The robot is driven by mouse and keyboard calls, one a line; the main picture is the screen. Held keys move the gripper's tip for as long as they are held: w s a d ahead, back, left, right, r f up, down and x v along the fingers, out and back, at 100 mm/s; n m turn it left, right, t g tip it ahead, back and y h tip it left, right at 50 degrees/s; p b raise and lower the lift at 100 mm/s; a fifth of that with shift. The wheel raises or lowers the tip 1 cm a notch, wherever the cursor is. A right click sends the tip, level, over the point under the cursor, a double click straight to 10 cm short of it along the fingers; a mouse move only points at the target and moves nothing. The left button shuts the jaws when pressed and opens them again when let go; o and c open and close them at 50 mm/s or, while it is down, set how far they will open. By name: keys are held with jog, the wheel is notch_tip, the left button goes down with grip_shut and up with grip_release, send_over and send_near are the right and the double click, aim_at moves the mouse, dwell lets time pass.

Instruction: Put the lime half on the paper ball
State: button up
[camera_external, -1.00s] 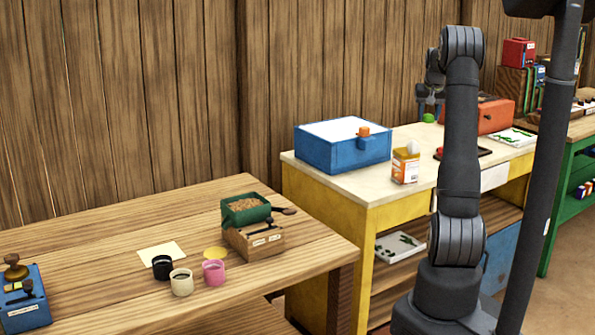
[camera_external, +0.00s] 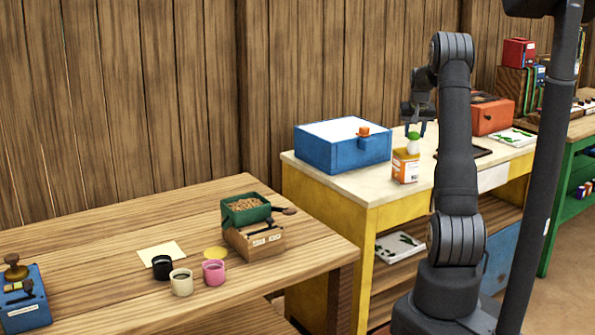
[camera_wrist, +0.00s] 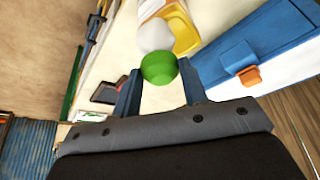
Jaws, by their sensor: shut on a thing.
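The lime half (camera_external: 413,135) is a small green round thing held between the fingertips of my gripper (camera_wrist: 160,72); it also shows in the wrist view (camera_wrist: 159,68). The paper ball (camera_wrist: 155,35) is white and sits at the top of an orange-and-white carton (camera_external: 405,167) on the yellow table. In the external view the lime half appears directly above the paper ball (camera_external: 412,147). I cannot tell whether the two touch. My gripper is shut on the lime half, and its fingers point down.
A blue box with a white top (camera_external: 342,148) and an orange knob (camera_external: 363,131) stands left of the carton. A red-orange box (camera_external: 493,117) and a dark tray (camera_external: 470,153) lie to the right. The pale tabletop (camera_external: 360,185) is bare in front of the blue box.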

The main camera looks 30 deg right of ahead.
aim_at(415, 133)
jog(key=o, duration=0.9)
jog(key=shift+f, duration=0.1)
jog(key=shift+o, duration=0.2)
jog(key=shift+s+a+r, duration=0.1)
jog(key=shift+r, duration=0.45)
jog(key=v, duration=1.1)
jog(key=x, duration=1.2)
jog(key=shift+f, duration=0.35)
notch_tip(415, 133, up, 3)
jog(key=shift+r, duration=0.8)
